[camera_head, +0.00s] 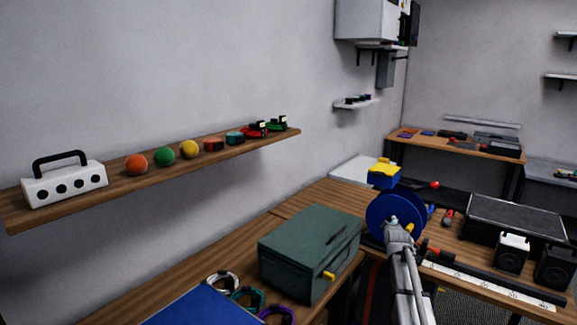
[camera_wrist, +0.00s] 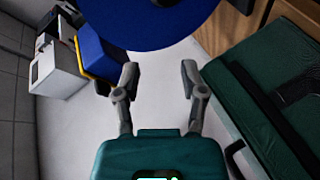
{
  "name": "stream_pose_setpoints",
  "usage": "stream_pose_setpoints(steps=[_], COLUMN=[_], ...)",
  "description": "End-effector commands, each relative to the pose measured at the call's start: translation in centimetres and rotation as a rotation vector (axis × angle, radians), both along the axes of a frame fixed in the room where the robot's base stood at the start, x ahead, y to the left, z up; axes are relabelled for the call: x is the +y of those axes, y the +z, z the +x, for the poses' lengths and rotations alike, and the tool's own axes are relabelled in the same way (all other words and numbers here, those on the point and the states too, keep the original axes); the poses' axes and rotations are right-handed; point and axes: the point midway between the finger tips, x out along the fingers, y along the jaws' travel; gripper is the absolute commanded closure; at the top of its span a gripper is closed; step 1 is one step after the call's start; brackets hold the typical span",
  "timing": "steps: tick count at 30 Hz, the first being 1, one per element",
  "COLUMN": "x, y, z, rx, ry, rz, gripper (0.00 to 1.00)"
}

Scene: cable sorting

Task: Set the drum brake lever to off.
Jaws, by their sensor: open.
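A blue drum disc (camera_head: 388,216) stands upright at the table behind my arm in the head view; it also shows across the top of the wrist view (camera_wrist: 150,22). My gripper (camera_wrist: 160,76) is open and empty, its two fingers spread below the disc's edge in that picture, with a pale surface between them. In the head view the end of my arm covers part of the disc. A red knob (camera_head: 434,184) shows just right of and behind the disc; I cannot tell whether it is the brake lever. No lever shows between my fingers.
A green case (camera_head: 305,250) stands left of my arm; it also shows at the right of the wrist view (camera_wrist: 265,85). A blue and yellow box (camera_head: 384,176) is behind the disc. Speakers (camera_head: 512,252) and a black-topped box (camera_head: 515,216) stand to the right. A shelf (camera_head: 200,167) holds small items.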

Motion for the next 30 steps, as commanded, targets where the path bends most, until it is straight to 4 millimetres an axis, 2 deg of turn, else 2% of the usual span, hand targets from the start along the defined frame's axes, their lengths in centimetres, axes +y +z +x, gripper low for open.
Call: stream_pose_setpoints(steps=[1, 3, 8, 15, 20, 24, 27, 30], x=[1.5, 3.3, 7.2, 12.4, 15.4, 17.7, 19.0, 20.0], y=[-0.7, -2.0, -4.6, -7.9, -9.4, -10.1, -10.4, -10.5], z=[-1.8, -3.7, -8.5, -17.1, -23.6, -29.5, -33.5, -36.6], rx=[0.045, 0.115, 0.276, 0.525, 0.690, 0.829, 0.917, 0.984], ry=[-0.003, -0.015, -0.064, -0.191, -0.312, -0.438, -0.531, -0.613], rz=[0.055, 0.139, 0.314, 0.540, 0.659, 0.738, 0.776, 0.799], gripper=[0.46, 0.46, 0.46, 0.46, 0.46, 0.46, 0.46, 0.46])
